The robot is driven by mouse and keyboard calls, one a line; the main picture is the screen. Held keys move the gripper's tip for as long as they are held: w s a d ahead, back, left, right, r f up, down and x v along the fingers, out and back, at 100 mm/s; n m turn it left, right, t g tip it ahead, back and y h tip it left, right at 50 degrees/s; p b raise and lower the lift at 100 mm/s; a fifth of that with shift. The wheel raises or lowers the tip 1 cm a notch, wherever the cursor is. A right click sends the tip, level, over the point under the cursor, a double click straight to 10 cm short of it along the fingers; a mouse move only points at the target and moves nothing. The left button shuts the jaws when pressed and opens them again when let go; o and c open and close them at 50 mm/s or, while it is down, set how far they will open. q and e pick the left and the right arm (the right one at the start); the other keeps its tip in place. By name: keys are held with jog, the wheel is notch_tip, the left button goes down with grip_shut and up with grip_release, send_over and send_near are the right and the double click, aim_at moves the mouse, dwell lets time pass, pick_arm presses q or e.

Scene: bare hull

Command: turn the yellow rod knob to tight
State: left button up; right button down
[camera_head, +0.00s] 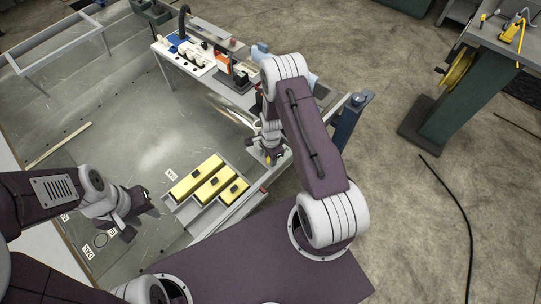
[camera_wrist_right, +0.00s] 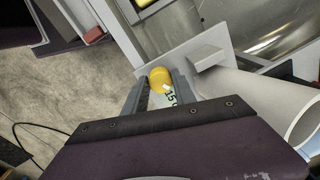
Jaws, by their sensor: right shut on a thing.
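The yellow knob (camera_wrist_right: 159,77) shows between the two fingers of my right gripper (camera_wrist_right: 160,92) in the right wrist view. The fingers are shut on it, one on each side. A pale label with dark characters (camera_wrist_right: 171,98) lies beside the knob, partly hidden; I cannot read the setting. In the head view my right gripper (camera_head: 272,158) is low at the right edge of the metal floor, with the knob mostly hidden. My left gripper (camera_head: 136,217) hangs over the floor at the lower left, away from the knob; its finger gap is unclear.
Several yellow blocks (camera_head: 208,180) sit in a grey tray between my arms. A white workbench (camera_head: 198,62) with tools stands at the back. A grey pipe (camera_wrist_right: 262,98) and a grey block (camera_wrist_right: 207,58) are close right of the knob. The concrete at right has a black cable (camera_head: 458,205).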

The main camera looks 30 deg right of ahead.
jog(key=shift+m, duration=0.9)
jog(key=m, duration=0.2)
jog(key=shift+w+m+b, duration=0.1)
jog(key=shift+m+b, duration=0.2)
jog(key=shift+m, duration=0.1)
jog(key=m+b, duration=0.2)
jog(key=m, duration=0.1)
jog(key=shift+f+m, duration=0.15)
jog(key=shift+m, duration=0.15)
jog(key=shift+m+b, duration=1.1)
jog(key=shift+m, duration=0.6)
jog(key=shift+r, duration=0.2)
jog(key=c, duration=1)
grip_release()
notch_tip(320, 180, up, 9)
jog(key=shift+a, duration=0.1)
